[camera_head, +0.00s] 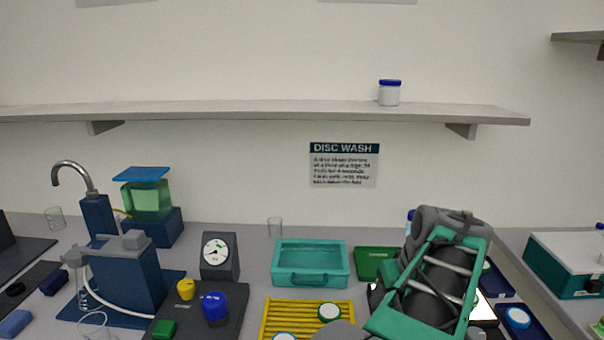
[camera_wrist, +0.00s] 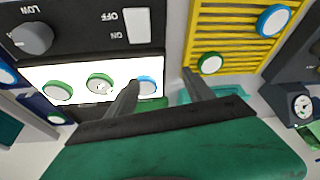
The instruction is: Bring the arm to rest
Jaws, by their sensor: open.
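My arm, green and grey, rises at the right of the head view, folded over the bench in front of a green tray. My gripper (camera_wrist: 160,79) shows in the wrist view with its two dark fingers spread apart and nothing between them. The fingers hang over the area between a lit white plate (camera_wrist: 75,72) and a yellow slatted rack (camera_wrist: 234,22). In the head view my gripper cannot be made out.
Discs with green and blue rims lie on the plate and rack (camera_head: 280,311). A teal basin (camera_head: 310,277), a dial gauge (camera_head: 219,256) and a blue pump stand (camera_head: 135,270) stand nearby.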

